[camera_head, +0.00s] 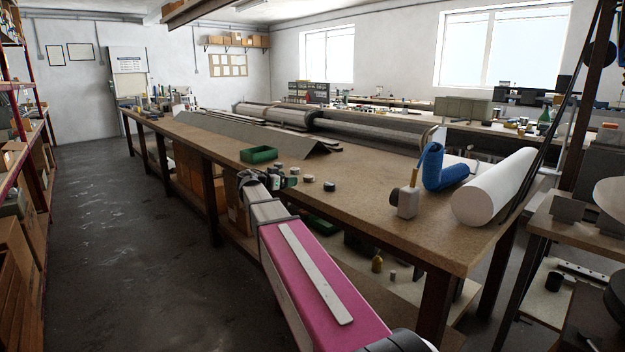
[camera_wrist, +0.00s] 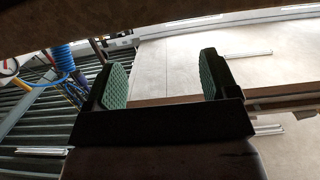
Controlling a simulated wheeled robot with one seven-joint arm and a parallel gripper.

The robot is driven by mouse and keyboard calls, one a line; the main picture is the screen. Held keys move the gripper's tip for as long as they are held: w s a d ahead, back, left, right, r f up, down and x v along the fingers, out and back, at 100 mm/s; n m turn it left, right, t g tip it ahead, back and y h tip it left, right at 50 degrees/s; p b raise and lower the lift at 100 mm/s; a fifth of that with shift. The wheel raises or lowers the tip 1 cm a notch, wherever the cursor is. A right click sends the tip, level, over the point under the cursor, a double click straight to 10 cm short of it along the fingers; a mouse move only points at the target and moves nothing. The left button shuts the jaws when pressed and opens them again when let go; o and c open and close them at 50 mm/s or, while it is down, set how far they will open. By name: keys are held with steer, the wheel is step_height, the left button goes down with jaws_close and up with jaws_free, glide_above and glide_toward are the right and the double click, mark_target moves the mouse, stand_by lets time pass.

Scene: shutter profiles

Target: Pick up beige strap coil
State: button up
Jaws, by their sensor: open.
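I cannot pick out the beige strap coil for certain. A pale loop-shaped thing (camera_head: 437,135) stands behind the blue roll on the workbench in the head view and may be it; it is partly hidden. My gripper (camera_wrist: 165,82) is open in the wrist view, its two green-padded fingers wide apart with nothing between them. In the head view my gripper (camera_head: 283,181) is at the end of my pink arm, near the bench's front edge and well left of the pale loop.
The floor aisle (camera_head: 110,230) at left is clear.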

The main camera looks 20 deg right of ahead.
mark_target(307, 176)
steer(key=x, duration=1)
steer(key=shift+w+d, duration=0.15)
steer(key=shift+d, duration=0.1)
steer(key=shift+c, duration=0.4)
steer(key=c, duration=0.9)
